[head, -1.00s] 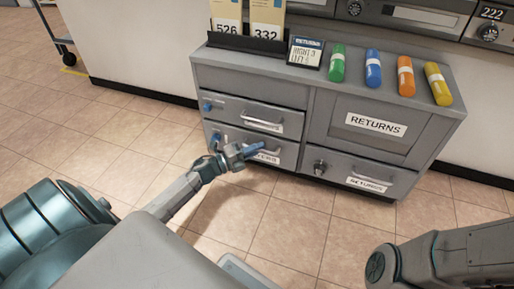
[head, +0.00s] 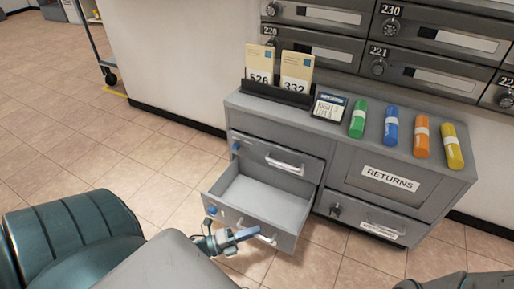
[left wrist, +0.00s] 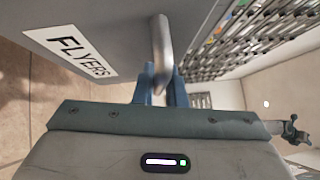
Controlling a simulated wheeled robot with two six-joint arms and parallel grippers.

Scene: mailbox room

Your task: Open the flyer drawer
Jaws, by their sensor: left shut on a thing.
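The flyer drawer (head: 265,205) is the lower left drawer of the grey cabinet. It is pulled well out, and its inside looks empty. My left gripper (head: 247,235) is at its front, shut on the drawer's bar handle. In the left wrist view, the fingers (left wrist: 161,88) close around the metal handle (left wrist: 162,45), beside the white FLYERS label (left wrist: 82,50). In the head view, the gripper and arm hide part of the drawer front. A small dark part at the right of the wrist view may be my right gripper (left wrist: 290,132); its jaws cannot be made out.
The drawer above (head: 280,160) and the lower right drawer (head: 375,218) are shut. Green, blue, orange and yellow rolls (head: 358,119) lie on the cabinet top near a card holder (head: 278,93). Mailboxes (head: 430,50) line the wall. The tiled floor (head: 110,165) at left is clear.

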